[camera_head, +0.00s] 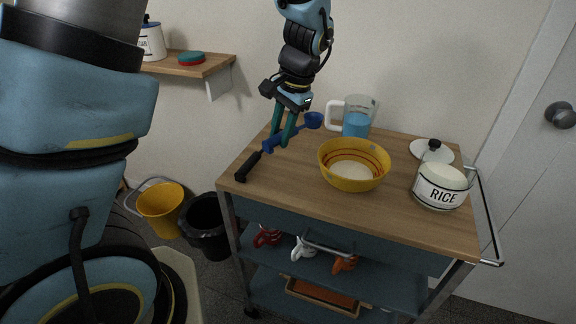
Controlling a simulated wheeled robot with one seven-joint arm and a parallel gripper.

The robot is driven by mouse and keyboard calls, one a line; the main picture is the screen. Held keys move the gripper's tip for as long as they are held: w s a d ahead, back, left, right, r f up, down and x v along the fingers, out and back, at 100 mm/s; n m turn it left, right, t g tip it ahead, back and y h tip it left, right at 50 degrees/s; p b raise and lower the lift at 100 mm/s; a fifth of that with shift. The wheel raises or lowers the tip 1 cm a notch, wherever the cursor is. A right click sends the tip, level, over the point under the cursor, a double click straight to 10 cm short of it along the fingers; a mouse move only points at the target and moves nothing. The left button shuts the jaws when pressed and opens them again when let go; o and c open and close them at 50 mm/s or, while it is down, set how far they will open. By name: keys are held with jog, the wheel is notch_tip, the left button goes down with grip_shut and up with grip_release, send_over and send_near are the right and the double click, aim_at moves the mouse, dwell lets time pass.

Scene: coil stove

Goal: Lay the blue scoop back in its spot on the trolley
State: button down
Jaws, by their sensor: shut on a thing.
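The blue scoop (313,120) has a small round blue bowl and a long handle with a black grip end (248,165). My gripper (283,140), with green fingers, is shut on the scoop's handle. The scoop slants from lower left to upper right over the left part of the wooden trolley top (290,201). I cannot tell whether it touches the top. No marked spot for the scoop shows clearly.
On the trolley stand a yellow bowl (342,179) with pale contents, a measuring jug (356,125) with blue liquid, a RICE jar (440,187) and its white lid (432,155). Lower shelves hold mugs (344,264). The top's front left is clear. Bins (208,226) stand at left.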

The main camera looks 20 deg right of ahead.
aim_at(277, 174)
jog(key=x, duration=0.2)
jog(key=s+p+x, duration=0.1)
jog(key=x, duration=0.2)
jog(key=d+x, duration=0.1)
jog(key=x, duration=0.2)
jog(key=shift+s+d+f, duration=0.1)
jog(key=shift+s+f, duration=0.05)
jog(key=shift+f, duration=0.15)
jog(key=shift+f, duration=0.15)
jog(key=c, duration=0.7)
grip_release()
jog(key=shift+o, duration=0.2)
jog(key=b+v, duration=0.2)
jog(key=v, duration=1)
jog(key=a+f+n+h, duration=0.2)
jog(key=a+n, duration=0.9)
jog(key=a, duration=1.7)
jog(key=shift+a+n, duration=0.3)
jog(key=shift+n, duration=0.1)
